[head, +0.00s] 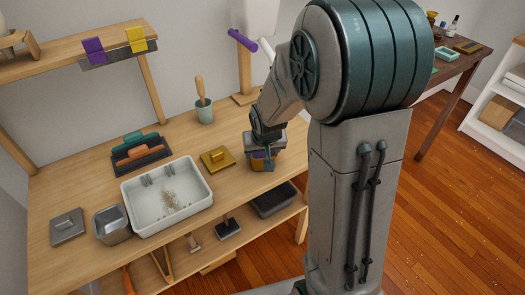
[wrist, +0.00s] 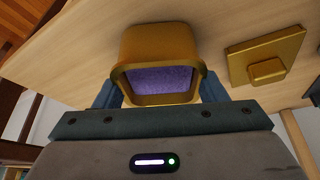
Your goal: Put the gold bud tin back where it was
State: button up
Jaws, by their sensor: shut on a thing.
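The gold bud tin (head: 264,163) is at the right part of the wooden bench in the head view, below my gripper (head: 264,152). In the wrist view the gold tin (wrist: 160,45) is open-topped, with purple contents inside. My gripper (wrist: 158,98) is shut on the tin, with a blue-grey finger at either side of it. A square gold lid with a raised knob (head: 217,159) lies on the bench just left of the tin; it also shows in the wrist view (wrist: 266,58). I cannot tell whether the tin touches the bench.
A white tray (head: 128,205) with brownish bits stands left of the gold lid. A grey tin (head: 111,224) and a grey lid (head: 67,226) are further left. A cup with a wooden-handled tool (head: 204,111) and a wooden stand (head: 247,98) are behind. A shelf (head: 70,62) overhangs the back left.

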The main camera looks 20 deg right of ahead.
jog(key=o, duration=1.1)
jog(key=shift+f, duration=0.1)
jog(key=shift+r, duration=0.45)
jog(key=p+v, duration=0.2)
jog(key=v, duration=0.9)
jog(key=s+g, duration=0.1)
jog(key=s, duration=0.4)
jog(key=s+r, duration=0.1)
jog(key=s, duration=0.5)
jog(key=s+n+g, duration=0.1)
jog(key=s, duration=0.4)
jog(key=shift+s+r+g+y, duration=0.25)
jog(key=shift+r+g+y, duration=0.05)
jog(key=shift+r, duration=0.05)
